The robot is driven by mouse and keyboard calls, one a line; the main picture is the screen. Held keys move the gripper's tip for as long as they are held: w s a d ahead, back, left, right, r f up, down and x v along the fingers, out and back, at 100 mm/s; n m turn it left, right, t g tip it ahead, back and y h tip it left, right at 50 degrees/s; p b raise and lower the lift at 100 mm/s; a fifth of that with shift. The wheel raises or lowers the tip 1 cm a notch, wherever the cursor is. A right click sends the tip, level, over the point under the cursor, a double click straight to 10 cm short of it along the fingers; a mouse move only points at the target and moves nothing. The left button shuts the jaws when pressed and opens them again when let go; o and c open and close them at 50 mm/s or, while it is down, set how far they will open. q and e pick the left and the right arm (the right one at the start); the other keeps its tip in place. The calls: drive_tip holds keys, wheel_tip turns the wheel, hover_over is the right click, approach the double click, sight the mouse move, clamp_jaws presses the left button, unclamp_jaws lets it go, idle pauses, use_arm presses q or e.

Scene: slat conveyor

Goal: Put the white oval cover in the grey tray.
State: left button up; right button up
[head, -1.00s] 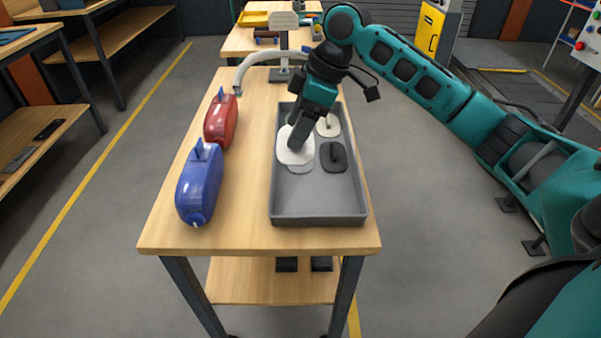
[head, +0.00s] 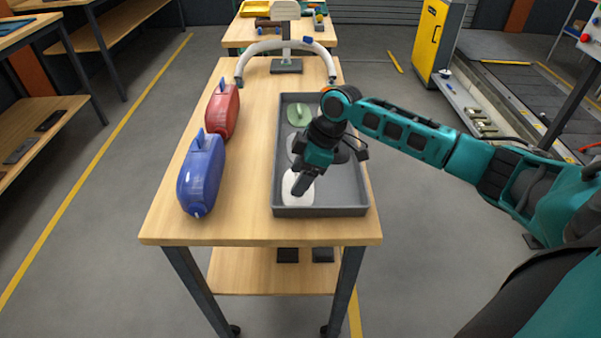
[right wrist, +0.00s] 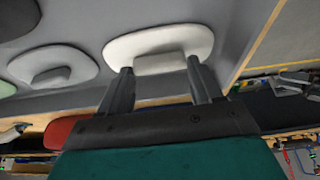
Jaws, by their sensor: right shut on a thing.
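The white oval cover (head: 291,187) is at the near left end of the grey tray (head: 335,212), seen from the head. My right gripper (head: 299,188) is over that end of the tray, shut on the cover's raised grip. In the right wrist view the white cover (right wrist: 190,44) sits at the fingertips of my right gripper (right wrist: 163,72), with the grip block between the fingers. I cannot tell whether the cover touches the tray floor. My left gripper is not in view.
The tray also holds a green cover (head: 300,114), a grey cover (head: 293,146) and a dark one partly behind my arm. A blue container (head: 202,177) and a red container (head: 222,110) stand left of the tray. A white arched stand (head: 286,45) is at the back.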

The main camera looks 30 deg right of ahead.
drive_tip(key=o, duration=1.5)
drive_tip(key=shift+r, duration=0.1)
drive_tip(key=v, duration=1.2)
drive_tip(key=shift+a, duration=0.1)
